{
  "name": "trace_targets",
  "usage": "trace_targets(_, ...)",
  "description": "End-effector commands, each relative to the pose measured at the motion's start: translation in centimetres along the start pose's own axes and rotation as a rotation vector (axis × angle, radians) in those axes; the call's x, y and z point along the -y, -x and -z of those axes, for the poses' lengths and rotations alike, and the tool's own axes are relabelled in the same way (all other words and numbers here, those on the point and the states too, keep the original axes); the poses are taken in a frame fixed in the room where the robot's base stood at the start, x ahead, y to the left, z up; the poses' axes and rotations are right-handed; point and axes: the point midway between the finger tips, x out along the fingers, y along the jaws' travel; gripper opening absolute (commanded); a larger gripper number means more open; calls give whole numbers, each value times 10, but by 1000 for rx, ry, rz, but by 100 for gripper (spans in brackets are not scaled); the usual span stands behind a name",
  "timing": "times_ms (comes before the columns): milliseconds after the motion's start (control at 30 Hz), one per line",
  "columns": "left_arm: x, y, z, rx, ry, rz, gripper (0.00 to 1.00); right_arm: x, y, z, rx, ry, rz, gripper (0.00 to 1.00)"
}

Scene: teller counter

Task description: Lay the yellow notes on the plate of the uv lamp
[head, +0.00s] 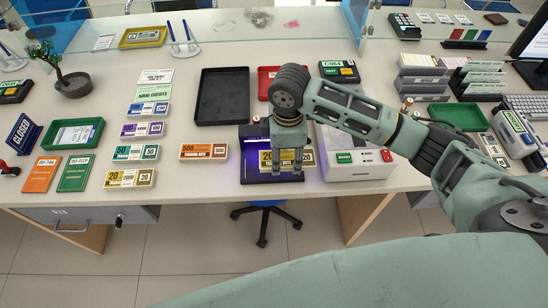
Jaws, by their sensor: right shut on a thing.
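The yellow notes (267,161), a banded bundle, are at the uv lamp (247,148) in the middle of the counter. The lamp glows purple at its left side, and its dark plate (262,179) shows below the notes. My right gripper (288,170) points down over the lamp and is shut on the yellow notes. Its fingers cover part of them. I cannot tell whether the notes touch the plate or hang just above it. A second yellow bundle (130,179) marked 20 lies at the front left. My left gripper is not in view.
An orange bundle (204,152) lies left of the lamp. A white machine (350,171) with green and red buttons stands close on its right. A black tray (222,97) and a red tray (265,82) are behind. More coloured bundles line the left.

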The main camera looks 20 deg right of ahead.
Motion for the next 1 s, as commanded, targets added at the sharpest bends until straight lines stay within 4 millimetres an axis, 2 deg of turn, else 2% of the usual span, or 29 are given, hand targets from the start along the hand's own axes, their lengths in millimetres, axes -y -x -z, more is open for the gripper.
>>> trace_targets(100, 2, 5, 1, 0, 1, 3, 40, -16, -14, 21, 1, -1, 1, 18)
trace_targets(300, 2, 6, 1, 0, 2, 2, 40, -32, -30, 40, 1, 0, 0, 18)
trace_targets(433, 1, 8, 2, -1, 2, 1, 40, -34, -37, 41, 3, -2, 1, 18)
trace_targets(700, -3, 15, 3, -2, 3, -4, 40, -34, -70, 41, 2, -1, -1, 18)
trace_targets(1000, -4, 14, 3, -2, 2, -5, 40, -33, -73, 41, 1, -1, -1, 18)
